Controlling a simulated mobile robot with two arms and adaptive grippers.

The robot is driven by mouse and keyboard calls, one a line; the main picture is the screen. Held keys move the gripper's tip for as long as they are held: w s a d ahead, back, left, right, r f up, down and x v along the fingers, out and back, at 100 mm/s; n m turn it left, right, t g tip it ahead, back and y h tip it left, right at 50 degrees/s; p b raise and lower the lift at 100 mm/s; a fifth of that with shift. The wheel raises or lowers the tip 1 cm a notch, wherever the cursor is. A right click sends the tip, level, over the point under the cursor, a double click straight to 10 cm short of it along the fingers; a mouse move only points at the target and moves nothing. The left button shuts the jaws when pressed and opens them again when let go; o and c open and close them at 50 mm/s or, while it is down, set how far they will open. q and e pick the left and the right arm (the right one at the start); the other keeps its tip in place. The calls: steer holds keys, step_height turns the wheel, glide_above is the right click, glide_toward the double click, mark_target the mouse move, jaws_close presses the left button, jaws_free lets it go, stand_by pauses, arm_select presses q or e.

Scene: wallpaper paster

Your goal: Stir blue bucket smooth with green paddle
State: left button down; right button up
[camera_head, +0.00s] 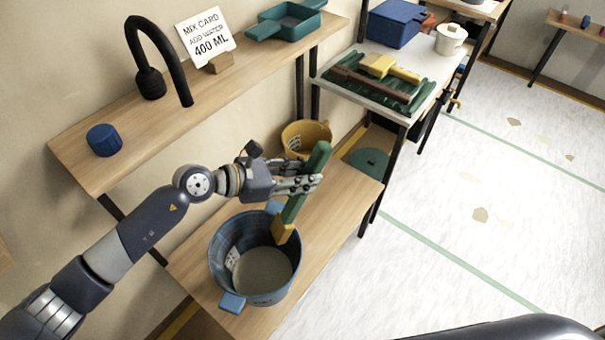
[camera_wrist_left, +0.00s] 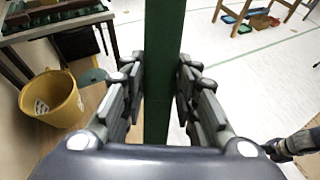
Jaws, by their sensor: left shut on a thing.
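The blue bucket (camera_head: 256,262) stands on the low wooden bench, with greyish paste visible inside. My left gripper (camera_head: 306,184) is shut on the green paddle (camera_head: 297,200), at the bucket's upper right. The paddle is tilted, its green top up and its yellowish lower end (camera_head: 284,231) at the bucket's far right rim. I cannot tell whether that end is inside the bucket or just above it. In the left wrist view, the paddle's green shaft (camera_wrist_left: 163,70) stands between the two fingers (camera_wrist_left: 159,95).
A yellow bucket (camera_head: 306,137) stands behind the paddle. The shelf above holds a blue knob-like cup (camera_head: 104,140), a black tap (camera_head: 150,80), a mix card (camera_head: 205,38) reading 400 ML and a teal tray (camera_head: 290,22). A white table (camera_head: 340,80) stands behind. Open floor lies right.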

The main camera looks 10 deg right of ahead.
mark_target(312, 160)
arm_select(q)
steer(key=shift+r+p, duration=1.9)
steer(key=shift+r, duration=0.65)
